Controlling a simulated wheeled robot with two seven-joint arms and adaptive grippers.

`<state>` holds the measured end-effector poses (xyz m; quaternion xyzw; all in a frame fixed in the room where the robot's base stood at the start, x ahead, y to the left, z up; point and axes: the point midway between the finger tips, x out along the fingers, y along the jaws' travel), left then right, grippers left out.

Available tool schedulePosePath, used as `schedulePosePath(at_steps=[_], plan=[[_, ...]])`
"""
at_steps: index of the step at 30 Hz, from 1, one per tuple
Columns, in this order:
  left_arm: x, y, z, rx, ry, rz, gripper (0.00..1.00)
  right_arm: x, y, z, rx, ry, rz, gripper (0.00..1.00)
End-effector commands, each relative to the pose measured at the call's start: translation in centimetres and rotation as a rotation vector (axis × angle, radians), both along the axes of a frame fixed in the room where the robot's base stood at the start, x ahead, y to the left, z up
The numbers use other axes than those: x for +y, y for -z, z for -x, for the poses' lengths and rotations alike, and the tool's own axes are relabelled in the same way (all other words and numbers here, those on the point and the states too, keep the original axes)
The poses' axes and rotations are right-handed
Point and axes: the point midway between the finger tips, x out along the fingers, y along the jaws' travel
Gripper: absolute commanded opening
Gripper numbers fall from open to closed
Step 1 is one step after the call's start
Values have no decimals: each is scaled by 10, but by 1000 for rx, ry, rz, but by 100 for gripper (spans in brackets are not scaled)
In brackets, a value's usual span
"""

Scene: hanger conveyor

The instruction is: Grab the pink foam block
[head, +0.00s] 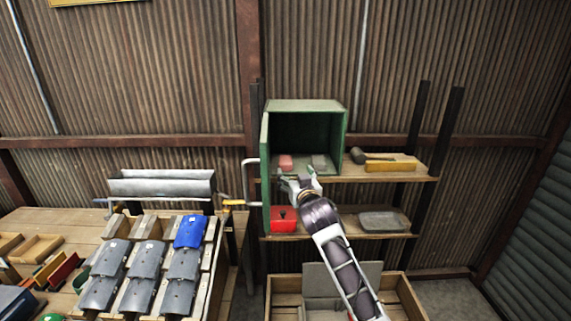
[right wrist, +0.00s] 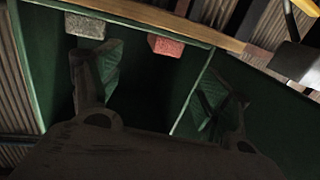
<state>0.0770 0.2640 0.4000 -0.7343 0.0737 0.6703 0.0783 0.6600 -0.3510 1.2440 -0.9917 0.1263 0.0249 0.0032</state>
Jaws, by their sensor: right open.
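The pink foam block (head: 285,163) sits inside an open green box (head: 264,185) on the upper shelf, to the left of a grey block (head: 319,162). My right gripper (head: 300,184) is open and empty in front of the box opening, a little below and to the right of the pink block. In the right wrist view the pink block (right wrist: 166,45) shows beyond the gap between the open fingers (right wrist: 162,80), apart from both. The grey block (right wrist: 85,26) is at upper left there. My left gripper is not in view.
A mallet (head: 372,156) and a yellow-edged wooden piece (head: 391,165) lie on the upper shelf (head: 425,175) to the right. A red box (head: 284,219) and a grey slab (head: 384,222) sit on the lower shelf. A table (head: 55,226) with grey and blue pieces stands left.

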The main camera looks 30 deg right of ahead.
Motion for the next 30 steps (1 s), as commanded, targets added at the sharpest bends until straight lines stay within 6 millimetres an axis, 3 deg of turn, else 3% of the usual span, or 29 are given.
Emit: schedulePosePath(at_steps=[21, 30], plan=[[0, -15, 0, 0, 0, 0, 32, -16, 1, -61, 0, 0, 0, 77], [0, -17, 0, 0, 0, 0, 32, -19, 3, -73, 0, 0, 1, 77]])
